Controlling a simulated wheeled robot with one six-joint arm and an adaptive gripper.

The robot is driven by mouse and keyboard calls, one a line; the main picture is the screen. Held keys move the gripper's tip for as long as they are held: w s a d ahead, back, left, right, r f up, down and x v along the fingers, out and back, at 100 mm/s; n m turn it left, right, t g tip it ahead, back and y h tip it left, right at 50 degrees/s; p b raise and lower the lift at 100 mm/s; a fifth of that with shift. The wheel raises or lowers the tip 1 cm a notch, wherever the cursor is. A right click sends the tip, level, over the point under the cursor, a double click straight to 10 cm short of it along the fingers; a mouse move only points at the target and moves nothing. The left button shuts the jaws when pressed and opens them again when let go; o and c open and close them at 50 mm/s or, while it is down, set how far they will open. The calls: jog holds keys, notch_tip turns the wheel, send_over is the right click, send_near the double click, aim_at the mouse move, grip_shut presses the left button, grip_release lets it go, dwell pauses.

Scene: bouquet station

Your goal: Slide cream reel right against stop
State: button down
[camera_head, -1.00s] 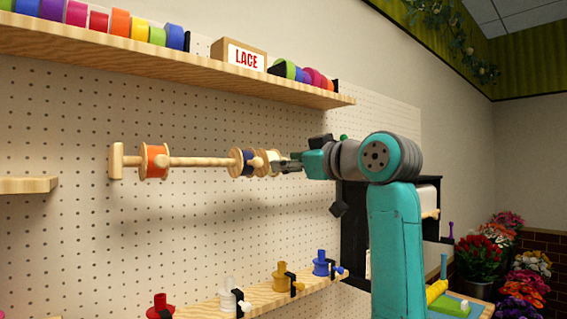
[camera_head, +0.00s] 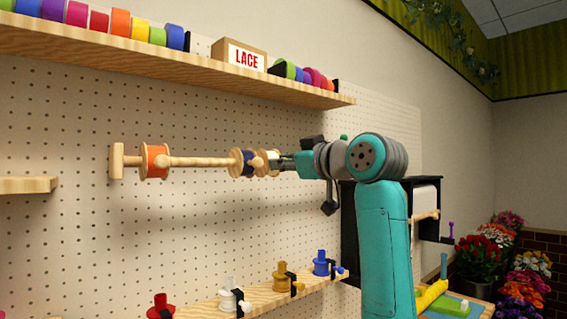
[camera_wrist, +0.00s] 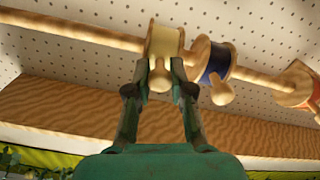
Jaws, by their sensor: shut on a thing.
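The cream reel (camera_wrist: 166,43) sits around a horizontal wooden rod (camera_head: 200,162), with a small round knob below it in the wrist view. My gripper (camera_wrist: 160,84) is shut on it from the near side, a finger on either side. In the head view the gripper (camera_head: 284,163) hides part of the cream reel (camera_head: 262,161). The blue reel (camera_wrist: 215,62) is close beside the cream one, to its left in the head view (camera_head: 247,161). The stop cannot be made out; the rod's right end is hidden behind my gripper.
An orange reel (camera_head: 155,161) is near the rod's left end block (camera_head: 116,161). A black-framed roll holder (camera_head: 350,230) stands behind my arm. The pegboard is close behind the rod.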

jog(key=w+d, duration=0.9)
jog(key=d, duration=0.4)
jog(key=shift+w+d, duration=0.2)
jog(key=shift+w, duration=0.15)
jog(key=c, duration=1)
grip_release()
jog(key=v, duration=1.2)
